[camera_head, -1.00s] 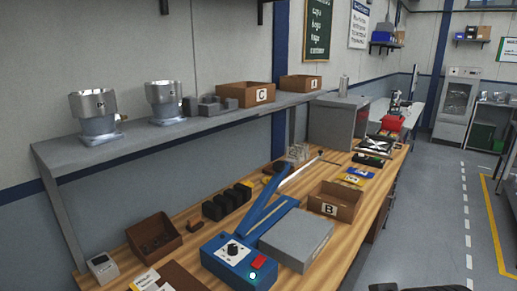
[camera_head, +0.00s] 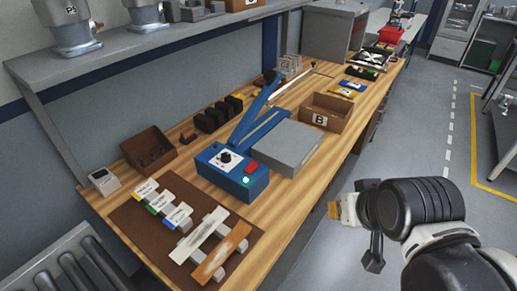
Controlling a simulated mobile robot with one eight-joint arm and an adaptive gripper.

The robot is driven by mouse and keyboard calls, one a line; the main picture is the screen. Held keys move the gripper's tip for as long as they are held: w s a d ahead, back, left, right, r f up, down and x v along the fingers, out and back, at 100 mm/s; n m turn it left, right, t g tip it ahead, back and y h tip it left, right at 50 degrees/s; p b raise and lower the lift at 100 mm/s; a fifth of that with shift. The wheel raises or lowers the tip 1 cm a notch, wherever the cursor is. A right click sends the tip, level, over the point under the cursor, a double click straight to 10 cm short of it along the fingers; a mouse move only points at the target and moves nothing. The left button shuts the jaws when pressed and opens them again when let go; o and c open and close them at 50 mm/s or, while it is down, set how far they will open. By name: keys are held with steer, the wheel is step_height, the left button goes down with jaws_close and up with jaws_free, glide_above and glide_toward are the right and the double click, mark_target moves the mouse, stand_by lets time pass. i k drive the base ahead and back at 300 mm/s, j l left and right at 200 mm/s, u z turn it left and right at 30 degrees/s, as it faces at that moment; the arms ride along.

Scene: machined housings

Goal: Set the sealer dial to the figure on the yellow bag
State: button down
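The blue sealer (camera_head: 212,174) stands on the wooden bench with its long blue arm raised. Its dial (camera_head: 226,157) is a dark knob on a white plate; the figures are too small to read. A red switch and a small lit green-white lamp sit to its right. On the brown mat (camera_head: 133,222) lie small white pieces with coloured ends; the one with a yellow end (camera_head: 145,189) is at the back left, its print unreadable. I cannot tell whether it is the yellow bag. My gripper (camera_head: 336,209) is off the bench's right side, apart from the sealer; its finger opening cannot be made out.
A grey block (camera_head: 291,149) adjoins the sealer on the right, with box B (camera_head: 342,112) beyond. A brown bin (camera_head: 149,148) and black blocks (camera_head: 218,114) stand behind. A shelf (camera_head: 120,50) overhangs the back. White and orange strips lie on the mat.

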mark_target(226, 157)
steer(key=i+l+z, duration=0.15)
steer(key=i+l, duration=0.35)
steer(key=i+l+z, duration=0.1)
steer(key=i+l, duration=0.35)
steer(key=i, duration=0.25)
steer(key=u, duration=1.5)
steer(key=k+j, duration=0.05)
steer(key=j, duration=0.05)
